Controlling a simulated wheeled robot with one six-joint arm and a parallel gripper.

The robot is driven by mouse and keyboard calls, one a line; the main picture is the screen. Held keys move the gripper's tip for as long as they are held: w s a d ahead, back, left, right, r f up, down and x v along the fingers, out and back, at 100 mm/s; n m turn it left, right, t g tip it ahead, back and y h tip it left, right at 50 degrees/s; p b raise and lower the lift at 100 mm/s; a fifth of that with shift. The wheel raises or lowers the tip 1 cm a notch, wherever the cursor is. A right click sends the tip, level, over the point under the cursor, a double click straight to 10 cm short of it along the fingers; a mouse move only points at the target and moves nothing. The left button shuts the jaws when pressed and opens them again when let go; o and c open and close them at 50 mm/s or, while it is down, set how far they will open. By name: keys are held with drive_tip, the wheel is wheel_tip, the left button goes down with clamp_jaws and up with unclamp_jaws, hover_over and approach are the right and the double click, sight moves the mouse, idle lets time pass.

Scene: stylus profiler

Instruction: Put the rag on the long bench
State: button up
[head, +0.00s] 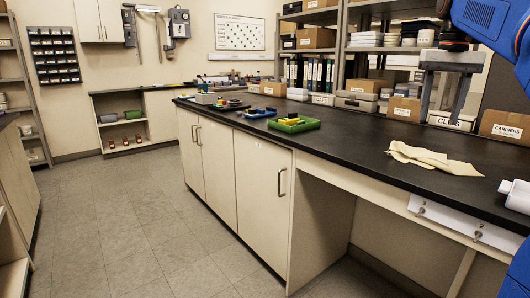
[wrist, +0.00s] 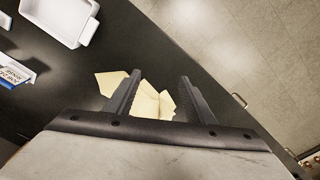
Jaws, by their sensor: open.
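The rag (head: 432,158) is a crumpled pale yellow cloth lying flat on the black top of the long bench (head: 340,150), near its front edge. In the wrist view the rag (wrist: 148,98) shows between and just beyond my fingers. My gripper (head: 440,112) is above and behind the rag in the head view, fingers pointing down. In the wrist view my gripper (wrist: 160,80) is open, with a wide gap and nothing held. I cannot tell the exact height of the fingertips over the cloth.
A green tray (head: 294,125) with yellow parts stands left of the rag. Cardboard boxes (head: 404,108) line the bench's back. A white object (head: 515,195) lies at the right. The wrist view shows a white tray (wrist: 62,18) and a blue-and-white box (wrist: 14,72). The bench between green tray and rag is clear.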

drive_tip(key=s+a+f+n+t, duration=0.1)
drive_tip(key=s+a+f, duration=0.4)
drive_tip(key=s+f, duration=0.3)
drive_tip(key=s+a+f+n+t, duration=0.1)
drive_tip(key=s+a+f+t, duration=0.1)
drive_tip(key=s+a+f, duration=0.3)
drive_tip(key=s+a+f+n+t, duration=0.1)
drive_tip(key=s+a+f, duration=0.4)
drive_tip(key=s+f, duration=0.8)
wheel_tip(320, 180, down, 10)
drive_tip(key=shift+r+n, duration=0.25)
drive_tip(key=shift+n, duration=0.35)
drive_tip(key=shift+c, duration=0.7)
